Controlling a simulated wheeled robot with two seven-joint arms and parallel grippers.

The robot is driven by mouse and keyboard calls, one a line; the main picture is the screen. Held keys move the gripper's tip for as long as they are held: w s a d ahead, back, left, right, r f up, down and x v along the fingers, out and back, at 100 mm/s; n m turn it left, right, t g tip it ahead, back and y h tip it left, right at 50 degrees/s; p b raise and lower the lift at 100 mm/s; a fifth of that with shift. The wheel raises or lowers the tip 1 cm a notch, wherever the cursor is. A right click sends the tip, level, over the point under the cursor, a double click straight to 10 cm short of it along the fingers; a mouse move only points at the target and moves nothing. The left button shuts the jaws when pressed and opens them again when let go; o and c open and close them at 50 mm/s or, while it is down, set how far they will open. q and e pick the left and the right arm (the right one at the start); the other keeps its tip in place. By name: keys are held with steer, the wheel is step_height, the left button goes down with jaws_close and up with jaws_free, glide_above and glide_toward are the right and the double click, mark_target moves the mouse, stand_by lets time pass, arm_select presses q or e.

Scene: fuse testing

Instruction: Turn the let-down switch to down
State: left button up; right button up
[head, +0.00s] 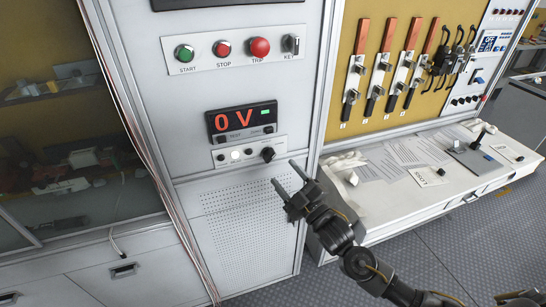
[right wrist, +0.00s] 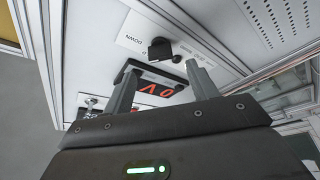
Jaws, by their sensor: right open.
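The let-down switch (head: 268,154) is a black knob on a small white plate below the red "0 V" display (head: 241,122) in the head view. In the right wrist view the black knob (right wrist: 160,48) shows upside down, near a "DOWN" label. My right gripper (head: 289,177) is open and empty, in front of the panel, just below and right of the switch. In the right wrist view its fingers (right wrist: 162,68) point towards the knob, which appears just beyond the tips and between them; they look apart from it. My left gripper is not in view.
Above the display are START (head: 184,53), STOP (head: 222,48) and TRIP (head: 259,47) buttons and a key switch (head: 291,44). A perforated panel (head: 245,225) lies below. A white bench (head: 400,208) with papers and small devices juts out at right. Cables run down the left.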

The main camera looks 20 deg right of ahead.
mark_target(271, 160)
steer(key=p+x, duration=0.1)
steer(key=x, duration=0.5)
steer(key=shift+w+a+p, duration=0.15)
steer(key=shift+w+p, duration=0.2)
steer(key=c, duration=1)
steer(key=shift+f+m+t+h+b, duration=0.25)
steer(key=shift+m+t+h+b, duration=0.35)
steer(key=shift+m, duration=0.5)
steer(key=m, duration=0.2)
steer(key=shift+a+r+m+h+b, duration=0.1)
steer(key=shift+r+m+h+b, duration=0.1)
steer(key=shift+m+h+b, duration=0.2)
steer(key=o, duration=1)
